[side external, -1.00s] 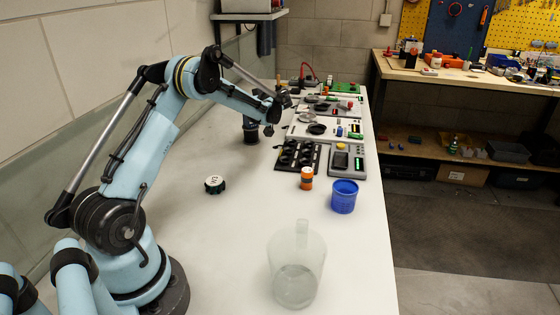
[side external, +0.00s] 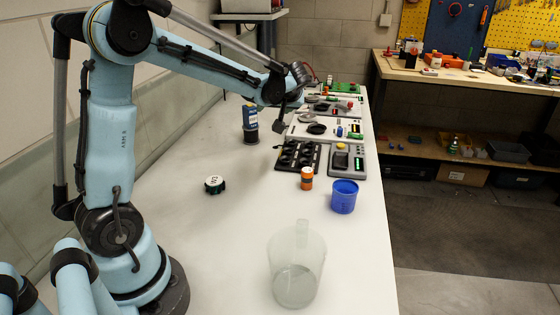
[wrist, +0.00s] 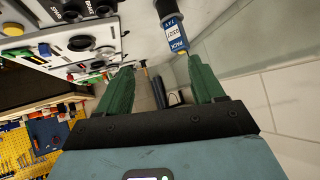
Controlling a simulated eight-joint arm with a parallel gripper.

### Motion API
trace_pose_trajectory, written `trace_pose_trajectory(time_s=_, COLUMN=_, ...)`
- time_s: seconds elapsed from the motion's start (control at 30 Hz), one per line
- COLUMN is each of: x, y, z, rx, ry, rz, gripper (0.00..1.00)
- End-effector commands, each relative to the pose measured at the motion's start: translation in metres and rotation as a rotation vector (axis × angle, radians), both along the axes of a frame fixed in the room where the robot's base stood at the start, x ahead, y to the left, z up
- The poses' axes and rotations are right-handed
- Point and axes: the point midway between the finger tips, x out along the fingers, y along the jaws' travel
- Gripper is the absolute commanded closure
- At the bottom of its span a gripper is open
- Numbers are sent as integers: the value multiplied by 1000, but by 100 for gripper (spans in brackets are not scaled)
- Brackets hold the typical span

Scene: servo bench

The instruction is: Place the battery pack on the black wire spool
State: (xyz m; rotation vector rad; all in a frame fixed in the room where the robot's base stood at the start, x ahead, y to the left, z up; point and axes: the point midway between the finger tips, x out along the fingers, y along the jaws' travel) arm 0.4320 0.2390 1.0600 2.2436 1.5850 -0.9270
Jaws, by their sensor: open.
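The battery pack (side external: 250,116) is blue with a pale label and stands upright on the black wire spool (side external: 250,136), left of the panels in the side view. In the wrist view the pack (wrist: 172,38) appears upside down, with its end against the dark spool (wrist: 166,8). My gripper (side external: 284,125) is to the right of the pack and apart from it. In the wrist view its two green fingers (wrist: 160,85) are spread, with nothing held between them.
Control panels (side external: 345,160) and a black tray (side external: 298,156) lie right of the spool. A round black-and-white object (side external: 214,185), an orange bottle (side external: 307,179), a blue cup (side external: 343,197) and a clear jug (side external: 297,265) stand nearer. The white bench (side external: 225,235) is clear between them.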

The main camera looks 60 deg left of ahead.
Motion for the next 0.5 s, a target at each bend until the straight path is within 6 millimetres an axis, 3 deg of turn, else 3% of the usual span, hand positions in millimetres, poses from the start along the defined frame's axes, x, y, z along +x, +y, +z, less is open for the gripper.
trace_pose_trajectory(time_s=0.23, x=-40, y=-84, z=6, rx=-156, ry=111, rz=-356, gripper=32)
trace_pose_trajectory(time_s=0.5, x=-94, y=-169, z=-7, rx=-262, ry=164, rz=-765, gripper=32)
